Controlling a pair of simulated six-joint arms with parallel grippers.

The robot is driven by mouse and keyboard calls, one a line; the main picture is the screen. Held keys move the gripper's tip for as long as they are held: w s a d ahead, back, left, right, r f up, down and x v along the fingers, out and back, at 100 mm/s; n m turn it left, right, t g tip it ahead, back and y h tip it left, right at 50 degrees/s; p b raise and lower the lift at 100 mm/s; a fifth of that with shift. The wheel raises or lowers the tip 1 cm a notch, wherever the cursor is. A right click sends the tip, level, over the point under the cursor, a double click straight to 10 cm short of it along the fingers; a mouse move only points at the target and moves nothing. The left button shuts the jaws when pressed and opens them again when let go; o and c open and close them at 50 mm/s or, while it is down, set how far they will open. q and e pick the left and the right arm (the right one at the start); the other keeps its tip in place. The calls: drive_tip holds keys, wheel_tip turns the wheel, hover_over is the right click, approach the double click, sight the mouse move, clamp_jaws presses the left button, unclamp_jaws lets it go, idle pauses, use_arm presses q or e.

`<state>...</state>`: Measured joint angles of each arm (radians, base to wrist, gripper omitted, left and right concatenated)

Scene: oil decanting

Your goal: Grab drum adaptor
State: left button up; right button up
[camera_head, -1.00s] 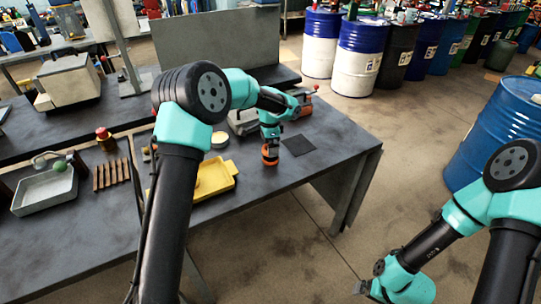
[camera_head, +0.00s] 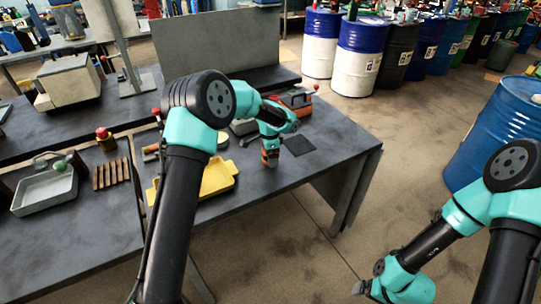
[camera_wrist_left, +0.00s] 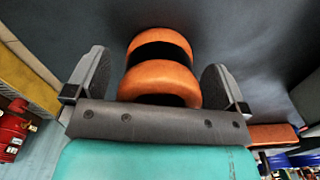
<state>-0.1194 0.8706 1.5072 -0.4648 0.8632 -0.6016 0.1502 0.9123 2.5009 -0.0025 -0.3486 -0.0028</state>
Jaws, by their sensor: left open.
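The drum adaptor (camera_head: 270,160), a short orange and black cylinder, stands on the dark table near its right end. In the left wrist view the orange and black adaptor (camera_wrist_left: 160,85) lies between the two grey fingers. My left gripper (camera_head: 271,150) is open around it, with a gap visible on each side. Its fingers also show in the left wrist view (camera_wrist_left: 155,74). The gripper hides the upper part of the adaptor in the head view. My right gripper (camera_head: 372,290) hangs low over the floor at the bottom, away from the table; its jaws are unclear.
A yellow tray (camera_head: 222,178) lies left of the adaptor, partly behind my left arm. A dark square mat (camera_head: 299,145) lies to its right. A red and grey tool (camera_head: 297,98) sits behind. A blue drum (camera_head: 490,135) stands on the floor at right.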

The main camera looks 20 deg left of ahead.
use_arm(q)
drive_tip(key=shift+c, duration=0.5)
drive_tip(key=c, duration=1.1)
drive_tip(key=shift+r, duration=0.1)
drive_tip(key=shift+c, duration=0.2)
drive_tip(key=shift+r, duration=0.85)
wheel_tip(320, 180, up, 2)
drive_tip(key=s+d, duration=0.1)
drive_tip(key=s, duration=0.4)
drive_tip(key=s+d, duration=0.2)
drive_tip(key=s, duration=0.3)
drive_tip(key=s+d+r, duration=0.1)
drive_tip(key=s, duration=0.4)
drive_tip(key=shift+s+d+r, duration=0.1)
drive_tip(key=shift+s+d, duration=0.05)
drive_tip(key=shift+d, duration=0.1)
